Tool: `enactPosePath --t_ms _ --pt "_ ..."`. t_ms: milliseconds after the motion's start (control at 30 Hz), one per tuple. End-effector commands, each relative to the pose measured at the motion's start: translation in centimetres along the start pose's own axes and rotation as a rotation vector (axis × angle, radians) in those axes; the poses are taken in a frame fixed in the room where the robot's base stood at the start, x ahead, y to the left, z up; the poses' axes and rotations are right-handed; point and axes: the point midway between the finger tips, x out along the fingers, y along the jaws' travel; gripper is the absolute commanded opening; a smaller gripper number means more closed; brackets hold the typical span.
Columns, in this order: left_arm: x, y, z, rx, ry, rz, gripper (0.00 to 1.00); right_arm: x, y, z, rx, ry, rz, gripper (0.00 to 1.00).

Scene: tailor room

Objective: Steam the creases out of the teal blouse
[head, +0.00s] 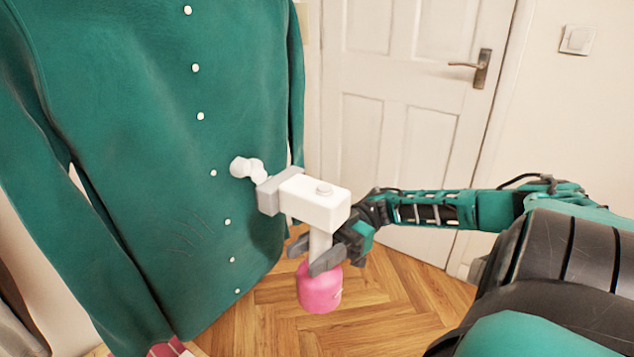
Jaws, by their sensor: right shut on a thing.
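The teal blouse (130,150) hangs upright on the left of the head view, with a row of white buttons down its front. Faint crease lines show on its lower left part. My right gripper (312,258) is shut on the handle of a white and grey steamer (315,200) with a pink tank (319,290) below. The steamer's head points left at the blouse's front, near the buttons, with a white puff (247,168) at its tip. I cannot tell whether the head touches the cloth. My left gripper is not in view.
A white panelled door (400,100) with a metal handle (478,68) stands behind, with a light switch (577,40) on the wall to its right. The herringbone wood floor (400,300) looks clear in the middle. Pink and white cloth (168,348) shows at the bottom left.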

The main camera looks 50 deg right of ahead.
Motion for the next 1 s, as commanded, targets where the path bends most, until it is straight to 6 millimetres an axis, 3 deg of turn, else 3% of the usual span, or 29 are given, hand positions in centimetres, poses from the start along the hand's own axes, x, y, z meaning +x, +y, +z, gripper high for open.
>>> enactPosePath --t_ms 1000 --pt "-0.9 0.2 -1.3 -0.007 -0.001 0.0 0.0 5.6 -1.1 1.9 -0.006 0.006 -0.001 0.0"
